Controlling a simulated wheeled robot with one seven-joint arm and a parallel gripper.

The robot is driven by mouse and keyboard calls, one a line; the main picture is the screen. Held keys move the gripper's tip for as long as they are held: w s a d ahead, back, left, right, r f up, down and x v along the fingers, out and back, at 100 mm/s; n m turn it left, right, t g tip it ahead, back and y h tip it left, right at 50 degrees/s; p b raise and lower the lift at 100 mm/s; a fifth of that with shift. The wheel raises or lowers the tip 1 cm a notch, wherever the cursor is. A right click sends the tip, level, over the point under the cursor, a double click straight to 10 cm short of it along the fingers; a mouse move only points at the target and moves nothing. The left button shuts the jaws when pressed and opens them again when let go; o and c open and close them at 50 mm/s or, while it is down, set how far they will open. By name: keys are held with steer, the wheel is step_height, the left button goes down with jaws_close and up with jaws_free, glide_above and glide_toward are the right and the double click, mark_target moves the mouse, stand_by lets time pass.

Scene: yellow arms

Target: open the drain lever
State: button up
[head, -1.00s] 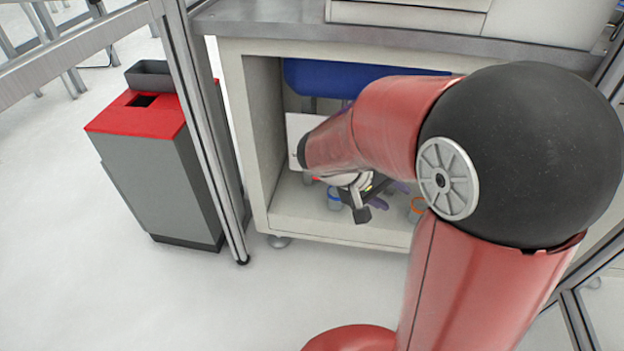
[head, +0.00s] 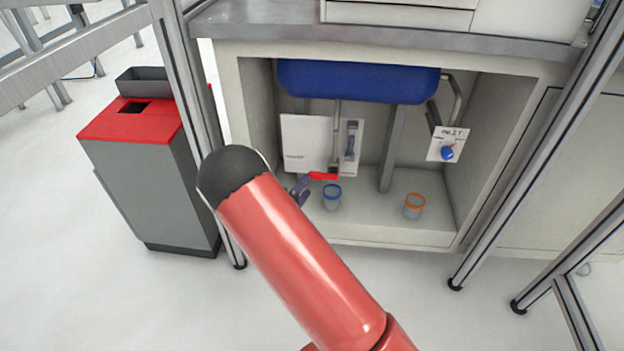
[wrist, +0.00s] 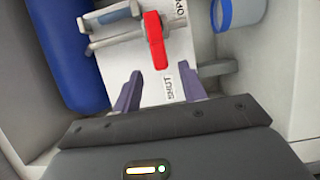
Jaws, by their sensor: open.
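The red drain lever (head: 323,176) sits on a pipe under the blue tank (head: 358,83), inside the cabinet. In the wrist view the red lever (wrist: 155,40) lies over a white plate (wrist: 132,58), its free end pointing toward the printed word SHUT. A second, partly legible label is beside the lever's far end. My gripper (wrist: 160,70) is open and empty, its two purple fingers on either side of the lever's free end in the picture. I cannot tell the depth gap. In the head view my arm hides most of the gripper; a purple finger (head: 301,187) shows left of the lever.
A blue-rimmed cup (head: 332,197) and an orange-rimmed cup (head: 413,206) stand on the cabinet floor. A card with a blue knob (head: 447,153) is at the right. A grey-and-red bin (head: 150,170) and metal frame posts (head: 205,130) are left of the cabinet.

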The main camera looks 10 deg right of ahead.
mark_target(313, 178)
steer(key=shift+x, duration=2.7)
jaws_close()
